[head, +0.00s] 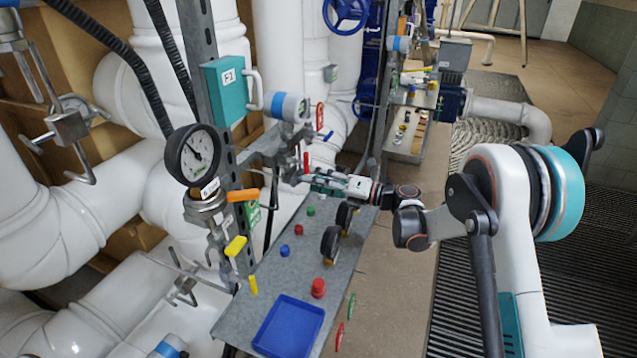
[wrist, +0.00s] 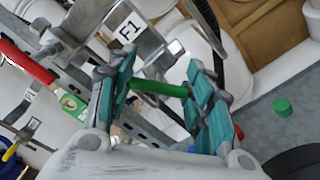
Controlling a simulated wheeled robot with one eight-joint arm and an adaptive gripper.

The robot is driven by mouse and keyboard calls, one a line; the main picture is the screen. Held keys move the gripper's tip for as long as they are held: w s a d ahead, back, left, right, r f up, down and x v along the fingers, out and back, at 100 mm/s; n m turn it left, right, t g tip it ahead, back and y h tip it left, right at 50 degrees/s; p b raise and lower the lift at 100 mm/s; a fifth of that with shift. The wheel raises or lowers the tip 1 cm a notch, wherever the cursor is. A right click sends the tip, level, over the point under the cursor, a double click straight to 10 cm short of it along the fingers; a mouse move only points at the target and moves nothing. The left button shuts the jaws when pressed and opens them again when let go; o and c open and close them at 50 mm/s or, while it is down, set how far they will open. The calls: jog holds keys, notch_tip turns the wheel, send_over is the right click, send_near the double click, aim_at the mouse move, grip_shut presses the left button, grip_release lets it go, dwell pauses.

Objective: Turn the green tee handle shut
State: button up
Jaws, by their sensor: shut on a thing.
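The green tee handle (wrist: 160,88) is a short green bar in the wrist view, lying across between the teal finger pads of my gripper (wrist: 160,76). The pads close on it from both sides, one at each end of the bar. A grey metal bracket and pipework lie just beyond the fingertips. In the head view my gripper (head: 312,182) reaches left over the grey shelf to the fittings on the rack. The green handle cannot be made out there; my gripper and the fittings hide it.
A red lever (wrist: 28,62) is left of the gripper. The grey shelf (head: 262,278) carries a blue tray (head: 288,327), black wheels (head: 330,243), and small coloured caps. A pressure gauge (head: 193,155), orange handle (head: 243,195) and yellow handle (head: 235,246) stand at the rack's near side.

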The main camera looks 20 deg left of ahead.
jog(key=m, duration=0.6)
jog(key=shift+w+f+m+b, duration=0.1)
jog(key=shift+m+b, duration=0.3)
dwell(0.4)
jog(key=o, duration=1.1)
jog(key=d, duration=0.8)
jog(key=s+d, duration=0.1)
jog(key=d, duration=0.3)
